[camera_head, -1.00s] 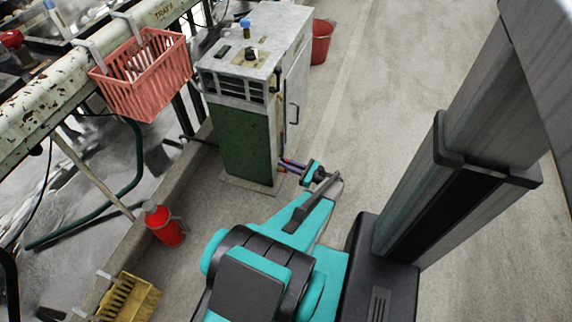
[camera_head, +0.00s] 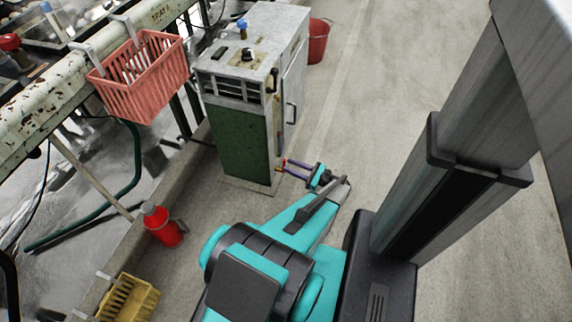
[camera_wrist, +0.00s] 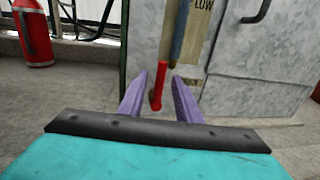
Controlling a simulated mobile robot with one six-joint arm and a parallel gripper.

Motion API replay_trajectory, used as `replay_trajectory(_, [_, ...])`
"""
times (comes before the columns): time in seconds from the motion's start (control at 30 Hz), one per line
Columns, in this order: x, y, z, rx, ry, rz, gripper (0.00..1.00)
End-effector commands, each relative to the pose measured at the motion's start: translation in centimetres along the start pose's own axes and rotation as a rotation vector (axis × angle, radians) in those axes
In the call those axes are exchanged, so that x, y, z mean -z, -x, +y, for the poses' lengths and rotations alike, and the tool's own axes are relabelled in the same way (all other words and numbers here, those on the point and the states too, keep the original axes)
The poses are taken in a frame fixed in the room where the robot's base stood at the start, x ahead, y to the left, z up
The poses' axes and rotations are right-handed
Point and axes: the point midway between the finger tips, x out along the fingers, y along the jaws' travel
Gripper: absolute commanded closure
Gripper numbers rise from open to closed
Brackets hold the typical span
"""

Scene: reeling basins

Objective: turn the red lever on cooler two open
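The cooler (camera_head: 238,140) is a grey metal cabinet with a green front panel, standing on the floor near the middle of the head view. The red lever (camera_wrist: 159,84) hangs roughly upright low on the cooler's side in the wrist view, below a grey-blue pipe. In the head view only a small red bit of the lever (camera_head: 285,162) shows at the fingertips. My gripper (camera_wrist: 159,86) is open, with one purple finger on each side of the lever. I cannot tell whether either finger touches it. The number of this cooler is not readable.
A red basket (camera_head: 140,85) hangs on the worn rail at left. A red canister (camera_head: 163,226) and a yellow basket (camera_head: 130,300) are at lower left. A red bucket (camera_head: 318,42) stands behind the cooler. The floor at right is clear.

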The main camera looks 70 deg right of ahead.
Motion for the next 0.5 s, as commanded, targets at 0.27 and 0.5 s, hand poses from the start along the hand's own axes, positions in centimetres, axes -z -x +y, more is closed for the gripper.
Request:
replay_trajectory(0.27, [-0.1, 4.3, 0.0, 0.000, -0.001, -0.001, 0.69])
replay_trajectory(0.5, [0.0, 7.6, 0.0, -0.001, -0.001, -0.001, 0.69])
